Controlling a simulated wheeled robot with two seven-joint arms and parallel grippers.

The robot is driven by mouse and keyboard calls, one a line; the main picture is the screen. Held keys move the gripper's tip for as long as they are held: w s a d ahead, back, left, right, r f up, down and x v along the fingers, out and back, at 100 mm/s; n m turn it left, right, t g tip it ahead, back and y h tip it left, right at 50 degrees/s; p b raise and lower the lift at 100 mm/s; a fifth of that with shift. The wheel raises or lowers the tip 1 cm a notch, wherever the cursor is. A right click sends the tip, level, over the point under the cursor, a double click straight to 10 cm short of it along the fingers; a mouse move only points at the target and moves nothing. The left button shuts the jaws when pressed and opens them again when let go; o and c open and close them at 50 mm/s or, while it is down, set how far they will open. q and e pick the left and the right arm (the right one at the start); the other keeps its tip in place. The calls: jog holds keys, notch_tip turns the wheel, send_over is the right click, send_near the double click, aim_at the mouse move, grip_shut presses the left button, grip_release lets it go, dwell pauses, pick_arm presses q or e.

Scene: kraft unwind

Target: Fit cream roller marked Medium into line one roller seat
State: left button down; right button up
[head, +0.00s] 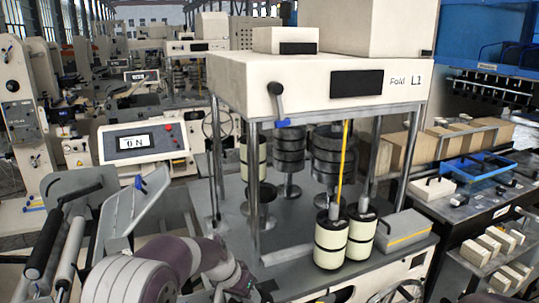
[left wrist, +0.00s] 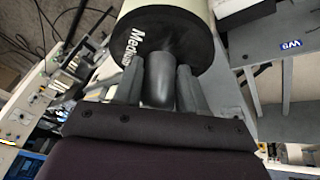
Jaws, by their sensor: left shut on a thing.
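In the left wrist view, my left gripper (left wrist: 160,82) is shut on the grey shaft end of a cream roller (left wrist: 172,12). The roller's black end cap (left wrist: 150,50) is marked "Medium" and faces my wrist. Most of its body runs out of the top of that view. In the head view my left arm comes in at the lower left; its fingers and the held roller cannot be made out clearly. The machine marked "Fold L1" (head: 385,82) stands ahead on posts over a grey deck. I cannot tell which part is the roller seat. My right gripper is not in view.
Two cream rollers with black bands (head: 331,240) stand upright at the deck's front, beside a yellow bar (head: 345,165). Another cream roller (head: 244,160) and dark stacked rolls (head: 289,150) stand farther back. A grey box (head: 402,232) sits at the deck's right. A control panel (head: 140,142) stands left.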

pick_arm(q)
jog(key=s+a+f+n+b, duration=0.1)
jog(key=s+a+f+b, duration=0.1)
jog(key=f, duration=0.5)
jog(key=s+a+f+n+y+b, duration=0.1)
jog(key=s+a+f+n+b, duration=0.1)
jog(key=s+a+f, duration=0.3)
jog(key=s+a+f+n+t+b, duration=0.1)
jog(key=s+a+f+b, duration=0.2)
jog(key=a+f, duration=0.3)
jog(key=shift+s+f, duration=0.45)
jog(key=shift+f, duration=1.1)
jog(key=shift+w, duration=0.1)
